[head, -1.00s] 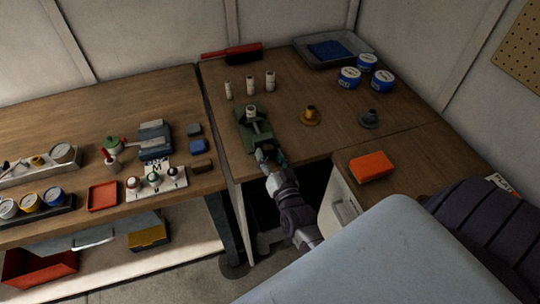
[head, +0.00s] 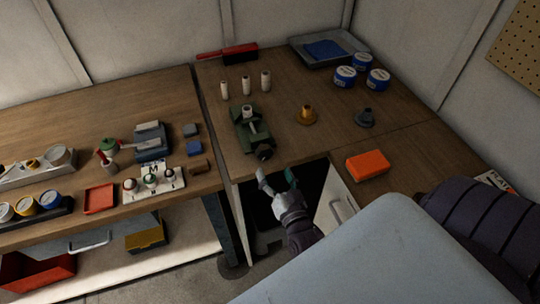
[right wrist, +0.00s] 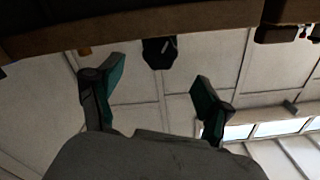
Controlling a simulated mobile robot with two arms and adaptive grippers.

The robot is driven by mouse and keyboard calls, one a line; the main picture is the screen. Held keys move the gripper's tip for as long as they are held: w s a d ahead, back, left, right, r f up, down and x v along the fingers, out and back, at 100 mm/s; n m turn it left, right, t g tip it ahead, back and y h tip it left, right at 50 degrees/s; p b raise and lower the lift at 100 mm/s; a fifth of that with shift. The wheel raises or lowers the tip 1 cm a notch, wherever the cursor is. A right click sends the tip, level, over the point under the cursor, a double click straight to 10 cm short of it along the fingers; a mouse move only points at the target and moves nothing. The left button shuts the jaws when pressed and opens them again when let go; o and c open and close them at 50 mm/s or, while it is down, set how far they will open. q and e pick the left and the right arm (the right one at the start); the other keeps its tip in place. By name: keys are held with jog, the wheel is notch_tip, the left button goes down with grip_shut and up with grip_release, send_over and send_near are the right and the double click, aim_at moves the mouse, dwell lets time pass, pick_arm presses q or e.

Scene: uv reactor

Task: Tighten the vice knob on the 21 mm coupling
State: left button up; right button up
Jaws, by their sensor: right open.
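A green vice (head: 245,132) stands near the front edge of the wooden bench, with a pale cylindrical coupling (head: 247,111) upright in it. Its size cannot be read. The vice's dark round knob (head: 264,154) faces the front edge; it also shows in the right wrist view (right wrist: 160,52), beyond the fingers. My right gripper (head: 277,178) is open and empty, in front of the bench edge and apart from the knob. Its two spread fingers show in the right wrist view (right wrist: 156,82). My left gripper is not in view.
Several pale cylinders (head: 245,84) stand behind the vice. A brass flanged part (head: 307,115) and a grey one (head: 365,117) stand to its right, before blue-and-white tins (head: 378,80). An orange box (head: 368,165) lies at right. The bench edge (right wrist: 150,28) crosses the wrist view.

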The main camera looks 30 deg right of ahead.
jog(key=shift+s+a, duration=0.1)
jog(key=shift+s, duration=0.25)
jog(key=n+b, duration=0.1)
jog(key=n, duration=0.6)
send_near(266, 155)
jog(key=p+x, duration=0.2)
jog(key=x, duration=0.9)
jog(key=shift+w, duration=0.1)
